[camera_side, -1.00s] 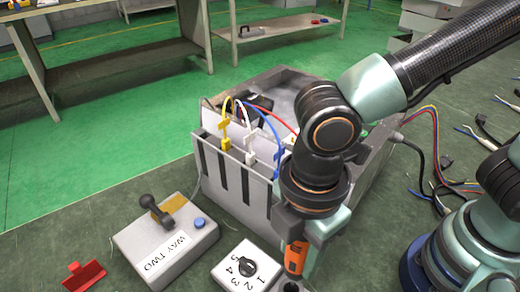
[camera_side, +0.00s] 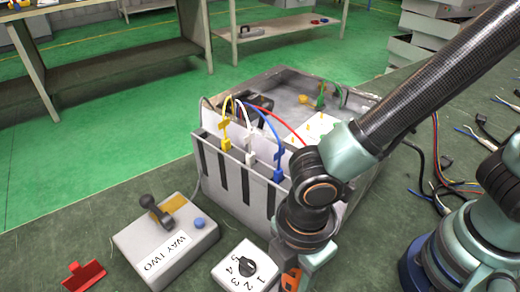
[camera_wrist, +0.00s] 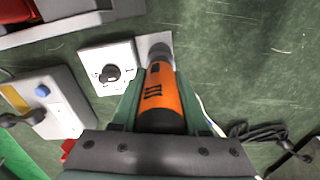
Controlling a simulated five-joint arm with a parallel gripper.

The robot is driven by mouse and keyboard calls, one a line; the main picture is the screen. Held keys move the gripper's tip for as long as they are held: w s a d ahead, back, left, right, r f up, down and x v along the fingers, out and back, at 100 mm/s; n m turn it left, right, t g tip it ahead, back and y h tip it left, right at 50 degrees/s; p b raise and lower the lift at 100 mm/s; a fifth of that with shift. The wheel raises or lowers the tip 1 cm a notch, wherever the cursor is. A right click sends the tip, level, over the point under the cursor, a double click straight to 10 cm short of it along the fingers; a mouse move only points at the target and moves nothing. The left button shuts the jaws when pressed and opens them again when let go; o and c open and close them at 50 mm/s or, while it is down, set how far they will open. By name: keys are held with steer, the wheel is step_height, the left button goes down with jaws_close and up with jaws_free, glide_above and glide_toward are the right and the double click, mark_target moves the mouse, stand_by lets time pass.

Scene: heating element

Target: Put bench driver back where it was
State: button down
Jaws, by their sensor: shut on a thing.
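The orange-and-black bench driver (camera_wrist: 158,100) is between the jaws of my gripper (camera_wrist: 162,108) in the wrist view, its dark end towards me. My gripper is shut on it. A pale block (camera_wrist: 146,42) lies at the driver's far end, mostly covered by it. I cannot tell whether the driver's tip is in the block or just above it. In the side view my gripper (camera_side: 304,268) is low at the bottom edge, and only a small orange part of the driver (camera_side: 291,279) shows.
The white numbered dial box (camera_side: 247,270) is close to the left of my gripper. The WAY TWO lever box (camera_side: 166,238) stands further left, with a red piece (camera_side: 84,275) beyond it. The large grey case (camera_side: 238,186) with coloured leads is just behind. Loose cables (camera_wrist: 262,132) lie at right.

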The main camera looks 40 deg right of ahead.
steer(key=shift+f, duration=0.1)
steer(key=shift+c, duration=2.1)
jaws_free()
steer(key=shift+f, duration=0.1)
step_height(320, 180, up, 13)
steer(key=shift+f, duration=0.1)
